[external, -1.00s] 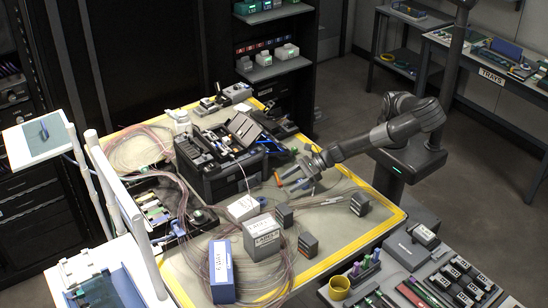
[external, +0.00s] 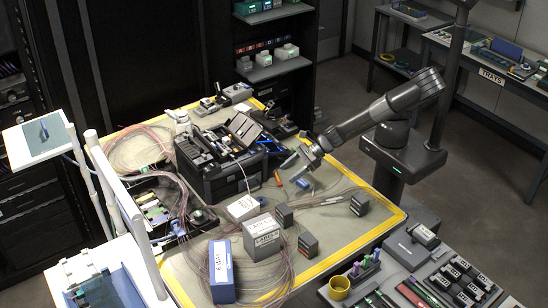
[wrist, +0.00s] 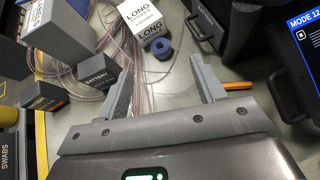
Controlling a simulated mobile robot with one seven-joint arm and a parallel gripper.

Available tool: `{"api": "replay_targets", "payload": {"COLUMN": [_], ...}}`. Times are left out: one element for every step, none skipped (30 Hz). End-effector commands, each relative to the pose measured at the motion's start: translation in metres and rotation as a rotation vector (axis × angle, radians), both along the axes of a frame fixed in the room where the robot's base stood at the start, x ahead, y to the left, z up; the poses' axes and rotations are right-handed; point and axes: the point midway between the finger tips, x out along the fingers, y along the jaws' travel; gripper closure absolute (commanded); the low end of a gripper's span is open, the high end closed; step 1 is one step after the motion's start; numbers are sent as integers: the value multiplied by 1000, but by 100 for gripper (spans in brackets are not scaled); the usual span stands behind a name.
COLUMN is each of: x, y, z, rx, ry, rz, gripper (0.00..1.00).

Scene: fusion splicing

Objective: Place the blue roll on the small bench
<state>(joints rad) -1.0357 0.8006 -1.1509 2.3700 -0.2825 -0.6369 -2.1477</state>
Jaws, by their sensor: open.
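The blue roll (wrist: 158,47) is a small ring lying on the work table, beside a white box marked LONG (wrist: 140,22). In the external view the roll (external: 262,201) is a small blue spot at the right of the white box. My gripper (external: 304,176) is open and empty above the table, pointing downward. In the wrist view the roll lies beyond and between the spread fingers (wrist: 165,78), not touched by them. Two benches stand at the back right, a narrower one (external: 416,17) and one labelled TRAYS (external: 491,76); I cannot tell which is the small bench.
A black tool case (external: 222,178) stands behind the roll. Grey boxes, one marked battery (wrist: 98,70), and loose fibre loops lie around. An orange cylinder (wrist: 236,86) lies by the right finger. A blue box (external: 222,272) stands at the table's front.

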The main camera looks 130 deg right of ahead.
Motion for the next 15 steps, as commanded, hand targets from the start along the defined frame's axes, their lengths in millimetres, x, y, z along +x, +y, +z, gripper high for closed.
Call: {"api": "replay_targets", "payload": {"x": [0, 0, 0, -1, -1, -1, -2, -2, -3, -2, -2, -2, -2, -1, -1], "y": [-2, -3, -2, -3, -3, -3, -3, -2, -2, -1, 0, 1, 2, 3, 5], "z": [-7, -12, -18, -23, -28, -34, -39, -44, -50, -54, -58, -62, -64, -65, -67], "rx": [14, 22, 32, 41, 49, 60, 70, 79, 95, 106, 115, 128, 136, 146, 153], "ry": [24, 41, 64, 83, 100, 126, 146, 168, 197, 219, 242, 269, 289, 305, 328], "rz": [-5, -8, -9, -12, -13, -16, -15, -17, -18, -17, -14, -14, -12, -9, -4], "gripper": [37, 37, 37, 37, 37, 37, 37, 37, 37, 37, 37, 37, 37, 37, 37]}}
